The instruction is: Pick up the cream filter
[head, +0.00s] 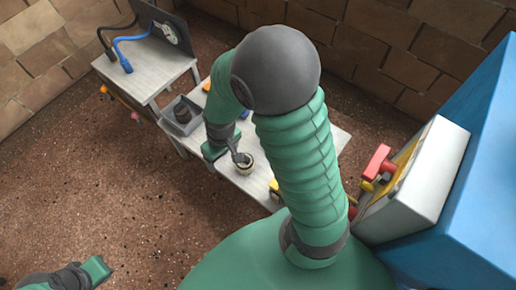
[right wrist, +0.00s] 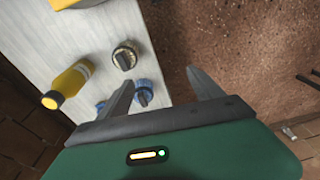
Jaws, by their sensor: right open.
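The cream filter (head: 246,165), a small round piece with a cream rim and dark top, stands on the pale table near its front edge. In the right wrist view it seems to be the round cream-rimmed piece with a dark knob (right wrist: 125,56), beyond and left of the fingers. My right gripper (head: 240,156) is beside the filter in the head view.
Two blue round pieces (right wrist: 144,92) and a yellow bottle (right wrist: 68,84) share the pale table (head: 232,184). A grey bin (head: 180,118) holds a dark item. A side table (head: 150,68) carries blue and black cables.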

